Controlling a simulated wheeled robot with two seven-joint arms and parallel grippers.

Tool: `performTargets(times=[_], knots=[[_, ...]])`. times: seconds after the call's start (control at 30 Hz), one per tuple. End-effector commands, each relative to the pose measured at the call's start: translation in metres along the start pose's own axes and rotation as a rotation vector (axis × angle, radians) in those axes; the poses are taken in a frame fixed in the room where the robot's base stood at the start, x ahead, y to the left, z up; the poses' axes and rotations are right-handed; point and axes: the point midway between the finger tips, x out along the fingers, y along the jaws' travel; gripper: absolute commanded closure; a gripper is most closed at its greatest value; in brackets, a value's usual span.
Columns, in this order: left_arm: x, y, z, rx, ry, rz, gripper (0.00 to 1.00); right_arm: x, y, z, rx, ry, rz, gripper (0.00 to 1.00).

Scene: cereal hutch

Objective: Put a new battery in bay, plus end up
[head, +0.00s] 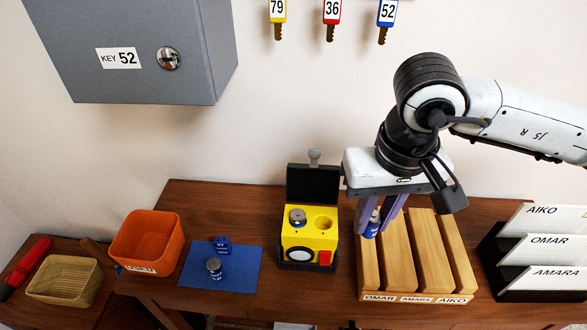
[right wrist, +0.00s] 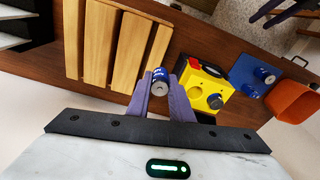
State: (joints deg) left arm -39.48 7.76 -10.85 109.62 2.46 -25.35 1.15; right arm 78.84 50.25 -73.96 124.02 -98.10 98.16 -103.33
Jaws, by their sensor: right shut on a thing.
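My right gripper (head: 381,215) is shut on a blue battery (head: 372,227), just above or at the left end of the slatted wooden rack (head: 400,262). The right wrist view shows this battery (right wrist: 160,76) between the purple fingertips, a silvery end towards the camera; I cannot tell which pole it is. The yellow battery box (head: 309,240) stands left of the gripper with its black lid (head: 313,184) open. Its left bay holds a battery (head: 297,216); its right bay (head: 323,223) looks empty.
A blue mat (head: 243,279) holds two blue batteries, a nearer upright one (head: 214,267) and a farther one (head: 222,244). An orange bin (head: 147,240) marked USED stands left of it. Labelled trays (head: 540,250) are at right; a grey key cabinet (head: 140,50) hangs above left.

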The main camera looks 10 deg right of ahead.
Motion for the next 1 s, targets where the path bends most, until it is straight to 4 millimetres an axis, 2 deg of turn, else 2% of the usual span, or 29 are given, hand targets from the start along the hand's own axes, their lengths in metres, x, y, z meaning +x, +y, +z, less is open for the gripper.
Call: performTargets(times=[0.03,0.13,0.3,0.4,0.57,1.0], knots=[[0.011,0.0,0.01,0.003,0.0,0.002,0.55,0.001,-0.012,-0.01,0.039,0.008,-0.001,1.0],[0.021,0.003,0.017,0.009,0.001,0.007,0.55,-0.011,-0.033,-0.023,0.135,0.005,0.01,1.0],[0.03,0.011,0.016,0.017,0.014,0.023,0.55,-0.034,-0.06,-0.035,0.27,0.009,0.035,1.0],[0.031,0.013,0.013,0.017,0.02,0.026,0.55,-0.042,-0.069,-0.037,0.313,0.011,0.045,1.0],[0.033,0.013,0.013,0.019,0.019,0.025,0.55,-0.043,-0.071,-0.037,0.332,0.009,0.05,1.0],[0.044,0.013,0.017,0.019,0.034,0.027,0.55,-0.01,-0.07,-0.033,0.331,0.009,0.048,1.0]])
